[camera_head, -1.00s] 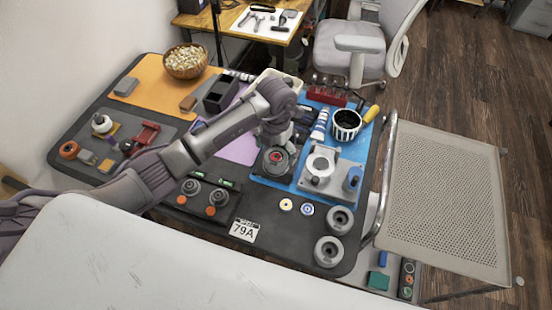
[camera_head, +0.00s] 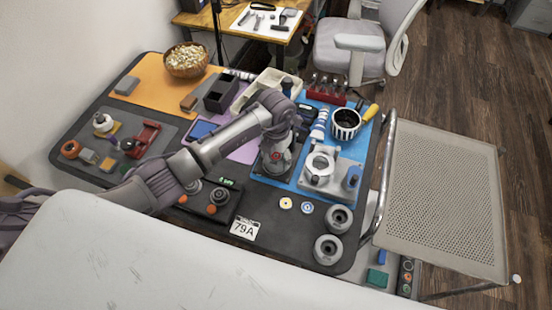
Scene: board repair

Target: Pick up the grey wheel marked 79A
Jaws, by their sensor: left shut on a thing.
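My left gripper (camera_head: 275,160) points down over the blue mat, at the left of the grey clamp fixture. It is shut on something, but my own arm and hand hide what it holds. Two grey wheels with dark centre holes lie at the front right of the dark table: one farther back (camera_head: 339,218), one nearer the edge (camera_head: 328,249). Both are apart from the gripper. A white card reading 79A (camera_head: 245,229) lies to their left. No marking is readable on either wheel. My right gripper is not in view.
The grey fixture (camera_head: 318,178) and a striped cup (camera_head: 345,123) stand right of the gripper. Two small discs (camera_head: 286,203) (camera_head: 307,208) lie between card and wheels. A black holder with grey knobs (camera_head: 218,198) is partly behind my arm. A mesh cart (camera_head: 445,200) stands at the right.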

